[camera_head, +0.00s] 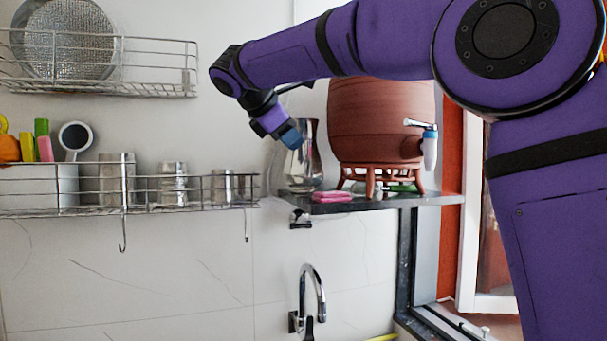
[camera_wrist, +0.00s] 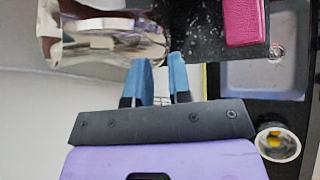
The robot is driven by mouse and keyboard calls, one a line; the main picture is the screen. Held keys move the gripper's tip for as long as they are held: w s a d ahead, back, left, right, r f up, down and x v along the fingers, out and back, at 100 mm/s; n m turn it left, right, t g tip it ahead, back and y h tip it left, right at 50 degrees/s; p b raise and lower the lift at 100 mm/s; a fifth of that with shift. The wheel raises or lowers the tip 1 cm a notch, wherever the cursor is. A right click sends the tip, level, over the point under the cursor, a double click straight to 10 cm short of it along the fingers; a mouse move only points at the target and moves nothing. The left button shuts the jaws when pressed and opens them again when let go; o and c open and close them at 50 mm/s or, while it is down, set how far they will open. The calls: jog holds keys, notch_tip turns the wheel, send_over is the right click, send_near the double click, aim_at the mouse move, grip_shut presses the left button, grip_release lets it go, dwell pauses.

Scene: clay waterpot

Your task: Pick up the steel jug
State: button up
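The steel jug (camera_head: 304,166) stands upright on a dark shelf (camera_head: 415,199) in the head view, left of the clay waterpot (camera_head: 374,120). My gripper (camera_head: 290,137) is in front of the jug's upper part in the head view and hides some of it. In the wrist view, the shiny jug (camera_wrist: 112,45) is at the upper left, beyond the blue fingertips. My gripper (camera_wrist: 161,62) shows a narrow gap between its two fingers there, with nothing between them. The jug lies to the left of that gap. I cannot tell whether a finger touches it.
A pink block (camera_head: 331,196) lies on the shelf in front of the jug; it also shows in the wrist view (camera_wrist: 243,20). A wire rack (camera_head: 150,190) with steel cups is at the left. A tap (camera_head: 318,290) is below. The waterpot stands close on the right.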

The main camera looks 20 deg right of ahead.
aim_at(304, 171)
jog(key=shift+x, duration=2.9)
jog(key=shift+w+a, duration=0.1)
jog(key=shift+a, duration=0.05)
jog(key=shift+c, duration=0.2)
grip_shut()
